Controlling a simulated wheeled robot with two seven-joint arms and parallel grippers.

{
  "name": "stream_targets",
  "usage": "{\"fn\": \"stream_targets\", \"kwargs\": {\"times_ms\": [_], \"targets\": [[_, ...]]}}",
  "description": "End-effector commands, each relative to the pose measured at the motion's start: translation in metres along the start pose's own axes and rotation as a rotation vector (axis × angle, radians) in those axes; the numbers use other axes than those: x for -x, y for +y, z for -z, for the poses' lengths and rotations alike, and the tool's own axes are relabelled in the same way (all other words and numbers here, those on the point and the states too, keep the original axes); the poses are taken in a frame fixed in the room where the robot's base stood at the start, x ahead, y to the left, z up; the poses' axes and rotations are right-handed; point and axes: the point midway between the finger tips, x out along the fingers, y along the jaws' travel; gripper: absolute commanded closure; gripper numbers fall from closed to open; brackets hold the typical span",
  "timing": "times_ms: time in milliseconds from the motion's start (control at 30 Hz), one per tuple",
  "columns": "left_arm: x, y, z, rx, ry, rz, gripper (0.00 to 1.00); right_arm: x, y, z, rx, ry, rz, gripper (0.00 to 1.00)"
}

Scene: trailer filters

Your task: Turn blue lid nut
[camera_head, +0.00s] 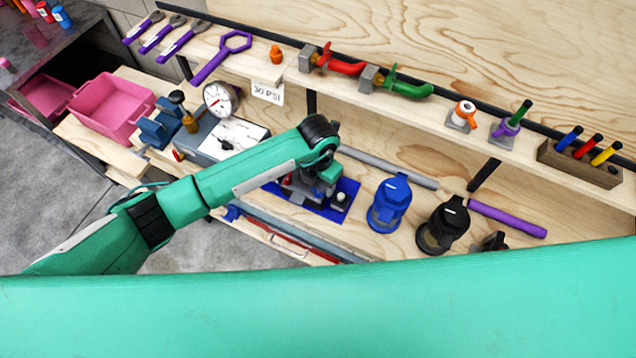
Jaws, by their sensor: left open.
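The blue-lidded filter housing (389,208) stands upright on the wooden bench, right of the picture's middle. The nut on its blue lid (398,180) is small at this distance. My left arm reaches in from the left, and my left gripper (312,192) points down over a dark blue tray (345,204), left of the blue housing and apart from it. My left gripper is open. Its fingers are partly hidden by the wrist, and I cannot tell exactly what lies between them. My right gripper is not in view.
A black filter housing (442,228) stands close right of the blue one. A grey pipe (385,165) and a purple pipe (508,218) lie behind. A pink bin (108,108) and a gauge (220,97) are left.

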Motion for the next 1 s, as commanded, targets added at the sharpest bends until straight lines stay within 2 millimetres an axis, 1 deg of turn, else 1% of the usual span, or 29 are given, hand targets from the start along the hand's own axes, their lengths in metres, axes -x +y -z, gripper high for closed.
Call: {"fn": "stream_targets", "kwargs": {"times_ms": [33,100,300,600,633,667,700,833,867,1000], "targets": [[-0.006,-0.001,0.001,0.0,0.003,0.001,0.42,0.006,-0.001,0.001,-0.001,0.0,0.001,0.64],[-0.017,0.0,0.001,0.001,0.002,0.001,0.42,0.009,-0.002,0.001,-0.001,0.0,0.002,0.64],[-0.034,0.0,0.0,0.0,0.0,0.0,0.42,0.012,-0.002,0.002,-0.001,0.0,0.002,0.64],[-0.037,0.0,0.0,-0.001,-0.001,0.0,0.42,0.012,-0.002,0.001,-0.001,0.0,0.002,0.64],[-0.037,0.0,0.0,-0.001,-0.001,0.0,0.44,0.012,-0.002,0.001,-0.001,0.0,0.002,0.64],[-0.037,0.0,0.0,-0.001,-0.001,0.0,0.5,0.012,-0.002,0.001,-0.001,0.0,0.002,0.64],[-0.037,0.0,0.0,-0.001,-0.001,0.0,0.58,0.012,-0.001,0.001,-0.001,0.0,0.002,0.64],[-0.036,0.0,0.0,-0.001,-0.001,0.0,0.83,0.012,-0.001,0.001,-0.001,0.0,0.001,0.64],[-0.036,0.0,0.0,0.0,-0.001,0.0,0.87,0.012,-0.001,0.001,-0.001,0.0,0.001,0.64],[-0.037,0.0,0.0,-0.004,-0.001,0.0,0.87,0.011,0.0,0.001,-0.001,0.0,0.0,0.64]]}}
